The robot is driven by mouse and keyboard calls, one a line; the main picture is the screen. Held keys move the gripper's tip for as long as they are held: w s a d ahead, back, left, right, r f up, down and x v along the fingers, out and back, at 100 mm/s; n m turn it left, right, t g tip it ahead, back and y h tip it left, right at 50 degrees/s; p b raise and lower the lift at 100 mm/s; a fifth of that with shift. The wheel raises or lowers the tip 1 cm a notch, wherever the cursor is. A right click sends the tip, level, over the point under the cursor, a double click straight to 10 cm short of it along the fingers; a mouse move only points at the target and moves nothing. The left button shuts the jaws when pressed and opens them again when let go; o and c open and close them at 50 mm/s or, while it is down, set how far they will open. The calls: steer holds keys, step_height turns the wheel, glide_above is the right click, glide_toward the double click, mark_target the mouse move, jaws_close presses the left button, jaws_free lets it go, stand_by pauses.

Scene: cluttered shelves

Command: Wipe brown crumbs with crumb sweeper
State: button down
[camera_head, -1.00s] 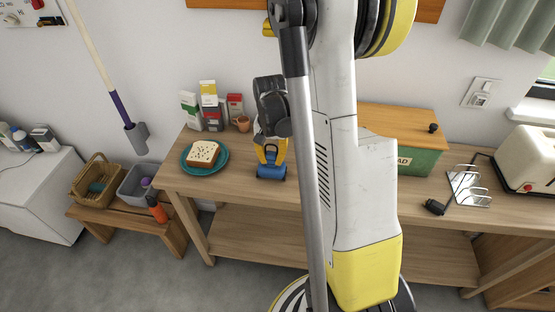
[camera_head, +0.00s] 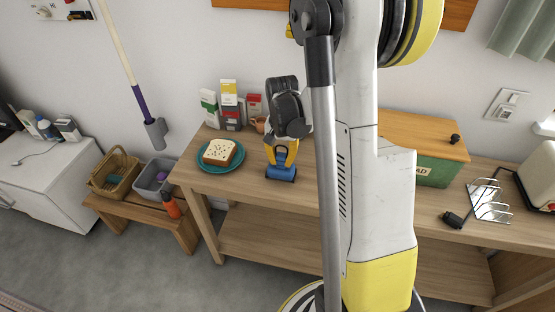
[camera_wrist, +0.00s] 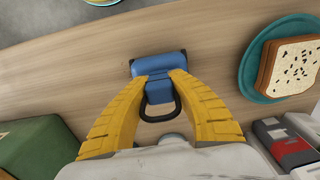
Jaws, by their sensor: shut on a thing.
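The crumb sweeper (camera_head: 281,173) is a small blue tool with a dark loop handle. It is at the wooden table's front left part, right of the plate. In the wrist view the crumb sweeper (camera_wrist: 158,66) shows at the tips of the yellow fingers. My gripper (camera_head: 281,155) is shut on it; the fingers (camera_wrist: 163,88) close in from both sides of its narrow part. I cannot tell whether its underside touches the table. I cannot make out any brown crumbs on the table; part of the top is hidden behind my arm.
A teal plate (camera_head: 238,165) with a speckled bread slice (camera_head: 219,152) stands to the left. Cartons (camera_head: 229,97) and a small brown pot (camera_head: 258,125) stand behind. A green bread box (camera_head: 437,165), metal rack (camera_head: 488,201) and toaster (camera_head: 542,176) are to the right.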

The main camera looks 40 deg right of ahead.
steer(key=shift+s+d, duration=1.5)
steer(key=shift+s, duration=0.25)
steer(key=shift+s+d, duration=1.45)
steer(key=shift+s, duration=0.3)
step_height(320, 180, up, 7)
steer(key=p, duration=0.4)
steer(key=shift+p, duration=0.3)
